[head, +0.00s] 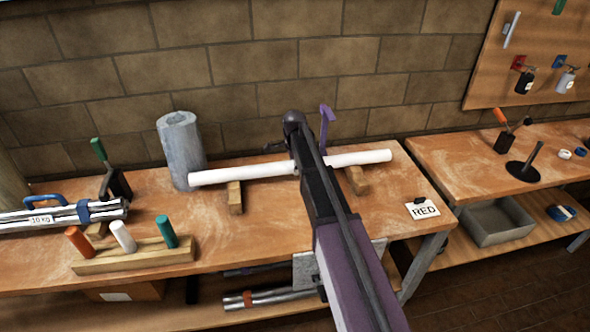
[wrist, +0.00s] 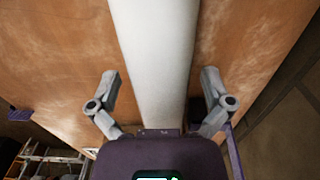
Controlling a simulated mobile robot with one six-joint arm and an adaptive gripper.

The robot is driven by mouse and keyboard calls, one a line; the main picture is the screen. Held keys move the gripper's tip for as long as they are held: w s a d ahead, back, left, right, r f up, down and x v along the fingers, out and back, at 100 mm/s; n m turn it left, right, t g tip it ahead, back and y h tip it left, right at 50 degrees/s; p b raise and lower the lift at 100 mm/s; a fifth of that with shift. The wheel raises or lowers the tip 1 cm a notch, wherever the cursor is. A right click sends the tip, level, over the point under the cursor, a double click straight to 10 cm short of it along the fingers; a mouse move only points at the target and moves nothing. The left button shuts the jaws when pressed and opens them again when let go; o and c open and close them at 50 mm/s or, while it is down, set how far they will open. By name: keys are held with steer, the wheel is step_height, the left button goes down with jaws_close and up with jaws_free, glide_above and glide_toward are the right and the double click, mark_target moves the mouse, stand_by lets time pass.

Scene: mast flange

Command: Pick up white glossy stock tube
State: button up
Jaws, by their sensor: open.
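The white glossy stock tube (head: 240,173) lies across wooden support blocks on the workbench, running left to right in the head view. In the wrist view the tube (wrist: 155,60) runs up the middle of the picture and passes between the two fingers. My gripper (wrist: 160,88) is open, with one finger on each side of the tube and a gap to it on both sides. I cannot tell its height over the tube. In the head view my arm crosses in front of the tube's middle and hides that part and most of the gripper.
The support blocks (head: 235,197) stand under the tube. A grey cylinder (head: 181,150) stands by its left end. A wooden rack (head: 133,255) with coloured handles and a bundle of metal tubes (head: 65,214) are at left. The brick wall is close behind.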

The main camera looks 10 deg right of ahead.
stand_by(0.4)
steer(key=c, duration=1.3)
steer(key=shift+r, duration=0.15)
step_height(320, 180, up, 3)
steer(key=p, duration=0.3)
steer(key=shift+r+p, duration=0.15)
steer(key=shift+p, duration=0.15)
steer(key=s, duration=0.5)
steer(key=s+a+r+p, duration=0.1)
steer(key=s, duration=1)
steer(key=shift+a+r, duration=0.25)
steer(key=shift+r+p, duration=0.1)
steer(key=shift+p, duration=0.25)
step_height(320, 180, up, 12)
steer(key=p, duration=1.1)
steer(key=shift+p, duration=0.35)
